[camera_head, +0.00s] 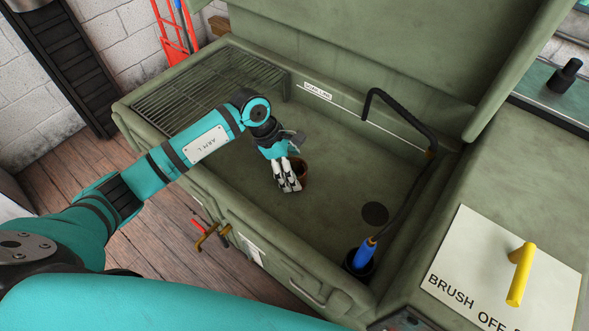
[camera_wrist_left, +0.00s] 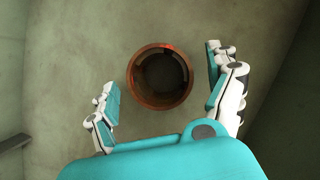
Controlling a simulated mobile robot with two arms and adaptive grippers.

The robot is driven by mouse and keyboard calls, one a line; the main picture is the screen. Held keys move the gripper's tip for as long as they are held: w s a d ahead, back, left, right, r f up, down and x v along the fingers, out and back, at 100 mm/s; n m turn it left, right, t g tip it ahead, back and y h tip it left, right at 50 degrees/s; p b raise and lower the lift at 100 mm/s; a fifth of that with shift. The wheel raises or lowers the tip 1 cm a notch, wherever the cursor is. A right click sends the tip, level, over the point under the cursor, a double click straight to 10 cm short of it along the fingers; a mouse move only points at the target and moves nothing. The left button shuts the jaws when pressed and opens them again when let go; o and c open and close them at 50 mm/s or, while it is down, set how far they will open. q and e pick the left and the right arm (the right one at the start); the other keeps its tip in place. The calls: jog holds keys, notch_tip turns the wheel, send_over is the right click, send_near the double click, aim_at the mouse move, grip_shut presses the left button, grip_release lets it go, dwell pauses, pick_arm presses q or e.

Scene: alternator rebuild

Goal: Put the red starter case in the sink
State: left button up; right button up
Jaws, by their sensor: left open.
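The red starter case (camera_head: 302,170) is a short reddish-brown cylinder inside the green sink (camera_head: 335,205). In the left wrist view the case (camera_wrist_left: 160,102) shows as a round open rim with a dark hollow, resting on the sink floor. My left gripper (camera_head: 290,188) reaches down into the sink beside the case and hides part of it in the head view. In the left wrist view my left gripper (camera_wrist_left: 165,95) is open, its fingers apart on both sides of the case with gaps visible. My right gripper is not in view.
A wire rack (camera_head: 210,90) covers the sink's left end. A black hose (camera_head: 415,130) and a blue-handled brush (camera_head: 363,254) stand at the right, near a round drain (camera_head: 375,213). A "BRUSH OFF" board (camera_head: 475,270) with a yellow handle (camera_head: 520,275) lies on the right ledge.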

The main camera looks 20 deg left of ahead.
pick_arm(q)
jog(key=b+v, duration=0.1)
jog(key=v, duration=0.9)
jog(key=shift+r, duration=0.2)
jog(key=shift+a, duration=0.15)
